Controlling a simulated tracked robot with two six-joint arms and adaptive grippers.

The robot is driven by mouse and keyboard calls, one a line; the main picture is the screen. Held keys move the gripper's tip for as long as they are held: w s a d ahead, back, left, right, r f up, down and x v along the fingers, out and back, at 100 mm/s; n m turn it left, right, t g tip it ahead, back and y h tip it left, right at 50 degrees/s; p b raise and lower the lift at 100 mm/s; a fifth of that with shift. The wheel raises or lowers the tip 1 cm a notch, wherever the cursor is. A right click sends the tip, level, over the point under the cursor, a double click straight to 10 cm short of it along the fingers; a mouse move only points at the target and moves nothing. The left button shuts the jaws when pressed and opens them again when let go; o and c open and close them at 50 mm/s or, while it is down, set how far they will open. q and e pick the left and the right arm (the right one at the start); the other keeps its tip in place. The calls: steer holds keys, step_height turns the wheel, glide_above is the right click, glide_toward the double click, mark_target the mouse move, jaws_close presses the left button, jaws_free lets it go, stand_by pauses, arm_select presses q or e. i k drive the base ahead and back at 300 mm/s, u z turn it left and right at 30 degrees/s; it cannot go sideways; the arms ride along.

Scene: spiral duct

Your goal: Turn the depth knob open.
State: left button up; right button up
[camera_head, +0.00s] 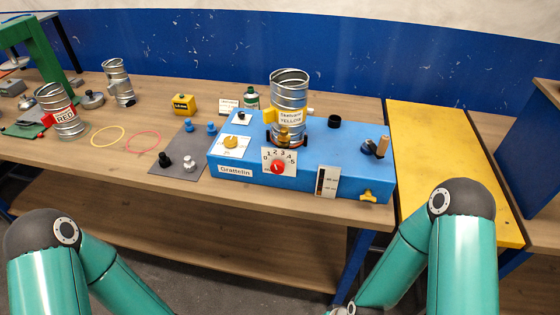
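A blue machine box (330,158) labelled Grattelin stands on the wooden bench. Its front carries a white dial plate numbered 0 to 5 with a red knob (278,167) at its centre. A yellow knob (367,196) sits low at the right of the front, and a brass-coloured knob (231,141) sits on a white plate on top at the left. No label reading depth is legible, so I cannot tell which is the depth knob.
A ribbed metal duct (289,95) with a yellow label stands upright on the box. A wooden-handled lever (380,147) is at its right end. A grey mat (182,157) with small knobs lies left. A yellow board (440,160) lies right. The bench front (150,190) is mostly clear.

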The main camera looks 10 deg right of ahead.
mark_target(278, 167)
steer(key=u, duration=0.95)
steer(key=k, duration=0.5)
steer(key=z, duration=0.4)
